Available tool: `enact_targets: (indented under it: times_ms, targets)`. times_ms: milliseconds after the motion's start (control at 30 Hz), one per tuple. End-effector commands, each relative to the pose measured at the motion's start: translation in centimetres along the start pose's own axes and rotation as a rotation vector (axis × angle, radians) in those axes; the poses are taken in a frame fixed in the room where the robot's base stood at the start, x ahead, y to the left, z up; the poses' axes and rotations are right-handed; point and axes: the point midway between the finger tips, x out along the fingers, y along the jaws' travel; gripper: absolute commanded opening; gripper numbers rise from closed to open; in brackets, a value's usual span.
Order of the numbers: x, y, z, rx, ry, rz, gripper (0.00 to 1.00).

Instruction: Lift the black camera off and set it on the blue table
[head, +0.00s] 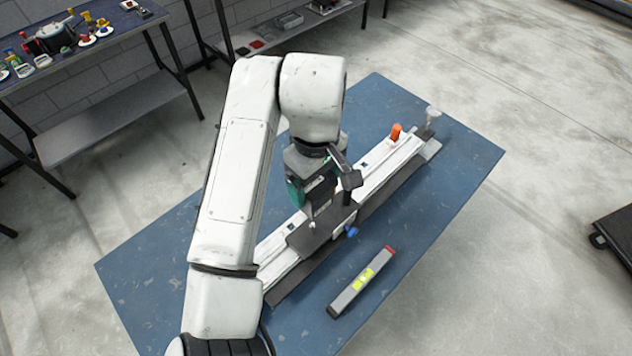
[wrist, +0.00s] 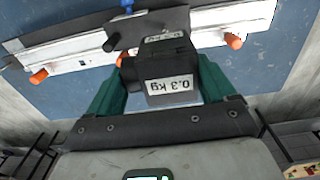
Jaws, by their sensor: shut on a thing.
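The black camera (wrist: 172,78), a boxy body labelled 0.3 kg, sits between the green fingers of my gripper (wrist: 164,70) in the wrist view. My gripper is shut on it from both sides. In the head view my gripper (head: 312,203) is over the dark carriage plate (head: 315,232) of a white slider rail (head: 385,167); my arm and gripper hide much of the camera there. I cannot tell whether the camera still touches the plate. The rail lies diagonally across the blue table (head: 155,262).
A grey spirit level (head: 362,282) with a yellow middle lies on the table in front of the rail. A blue knob (head: 351,231) sticks out beside the carriage and an orange knob (head: 395,132) stands near the far end. Bare tabletop shows left of my arm and at right.

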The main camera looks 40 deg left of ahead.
Motion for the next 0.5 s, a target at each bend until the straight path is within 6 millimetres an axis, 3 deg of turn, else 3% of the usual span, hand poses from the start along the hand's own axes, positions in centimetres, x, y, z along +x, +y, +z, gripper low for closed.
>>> enact_targets:
  times_ms: [500]
  targets:
    - [-2.9, 0.0, 0.0, 0.000, 0.001, 0.001, 0.59]
